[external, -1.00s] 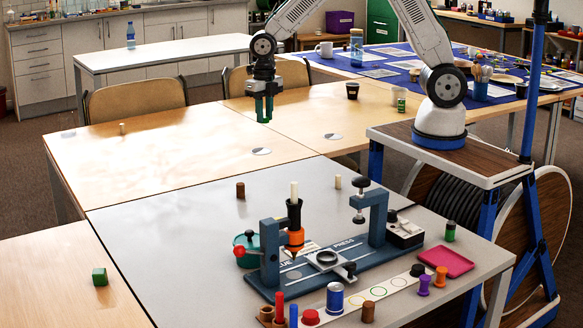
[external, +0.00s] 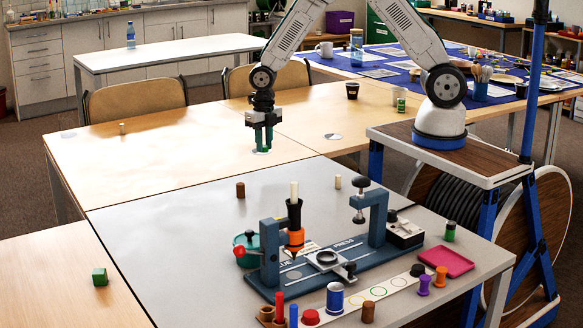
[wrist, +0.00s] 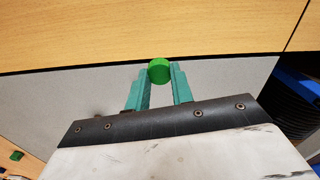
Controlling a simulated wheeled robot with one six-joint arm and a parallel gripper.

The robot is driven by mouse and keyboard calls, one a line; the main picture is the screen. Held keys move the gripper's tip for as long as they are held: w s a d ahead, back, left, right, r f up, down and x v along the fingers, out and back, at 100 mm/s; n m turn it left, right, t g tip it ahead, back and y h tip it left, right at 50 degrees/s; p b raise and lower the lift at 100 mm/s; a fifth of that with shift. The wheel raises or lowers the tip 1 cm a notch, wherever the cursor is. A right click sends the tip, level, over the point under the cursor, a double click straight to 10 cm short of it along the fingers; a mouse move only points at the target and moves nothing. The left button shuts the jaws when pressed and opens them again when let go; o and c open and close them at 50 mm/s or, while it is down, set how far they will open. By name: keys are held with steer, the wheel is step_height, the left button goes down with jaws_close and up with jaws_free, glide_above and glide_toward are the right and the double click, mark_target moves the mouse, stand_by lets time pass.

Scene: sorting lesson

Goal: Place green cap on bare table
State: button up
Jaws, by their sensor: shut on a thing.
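The green cap (wrist: 159,70) is a small round piece between the tips of my teal fingers (wrist: 160,76) in the wrist view. My gripper (external: 264,146) is shut on it. In the external view the fingers point straight down, low over the front edge of the wooden table (external: 170,165).
The grey table (external: 150,225) in front holds a blue press (external: 330,265), small cylinders and a strip with coloured rings (external: 380,290). A second disc (external: 333,136) lies right of my gripper. A green block (external: 100,276) sits far left. The wooden table's left half is mostly clear.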

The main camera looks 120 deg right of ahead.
glide_above(218, 168)
steer(key=shift+f, duration=2.4)
steer(key=shift+f, duration=0.1)
steer(key=o, duration=0.6)
steer(key=shift+f, duration=0.1)
steer(key=o, duration=0.4)
steer(key=shift+c, duration=0.2)
